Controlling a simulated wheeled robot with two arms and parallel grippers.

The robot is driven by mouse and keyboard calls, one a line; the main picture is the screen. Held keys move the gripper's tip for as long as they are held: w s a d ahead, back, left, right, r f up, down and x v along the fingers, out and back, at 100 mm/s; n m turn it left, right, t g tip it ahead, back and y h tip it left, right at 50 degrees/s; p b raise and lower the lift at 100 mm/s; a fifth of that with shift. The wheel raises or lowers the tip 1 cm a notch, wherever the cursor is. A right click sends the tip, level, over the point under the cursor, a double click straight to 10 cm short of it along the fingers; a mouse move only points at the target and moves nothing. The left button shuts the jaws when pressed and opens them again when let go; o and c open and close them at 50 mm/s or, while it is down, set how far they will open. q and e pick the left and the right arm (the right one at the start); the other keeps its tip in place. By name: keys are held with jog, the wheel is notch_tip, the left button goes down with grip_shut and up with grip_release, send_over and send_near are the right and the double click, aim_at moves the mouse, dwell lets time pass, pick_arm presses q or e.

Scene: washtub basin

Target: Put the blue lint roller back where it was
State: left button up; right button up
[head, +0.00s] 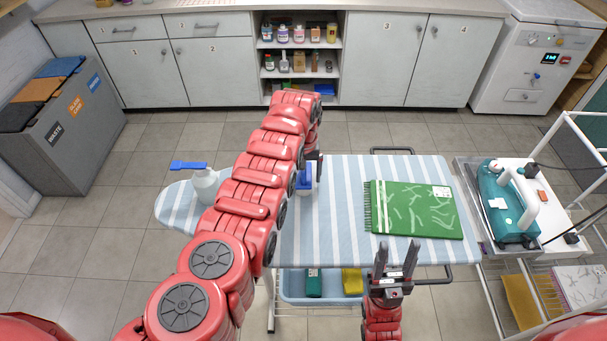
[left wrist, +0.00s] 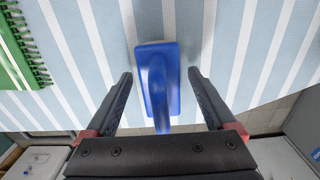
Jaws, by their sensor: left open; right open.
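A blue tool (head: 305,176), which I take to be the lint roller, is on the striped ironing board (head: 340,215), right of my left arm and partly hidden by it. In the left wrist view the blue lint roller (left wrist: 158,80) lies between the spread fingers, touching neither, with its narrow handle toward the gripper's base. My left gripper (left wrist: 160,76) is open and empty above the board. In the head view it is mostly hidden by its own arm. My right gripper (head: 394,262) is open and empty at the board's front edge, fingers pointing away from me.
A green fringed cloth (head: 415,209) lies on the board's right. A white bottle with a blue top (head: 204,184) stands at its left. A teal iron (head: 507,207) rests on the right-hand cart. A blue basin (head: 330,292) sits below. Board space right of the lint roller is clear.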

pick_arm(q)
jog(key=shift+w+r, duration=0.1)
jog(key=shift+r, duration=0.4)
notch_tip(320, 180, up, 11)
jog(key=b, duration=0.3)
jog(key=shift+r, duration=0.15)
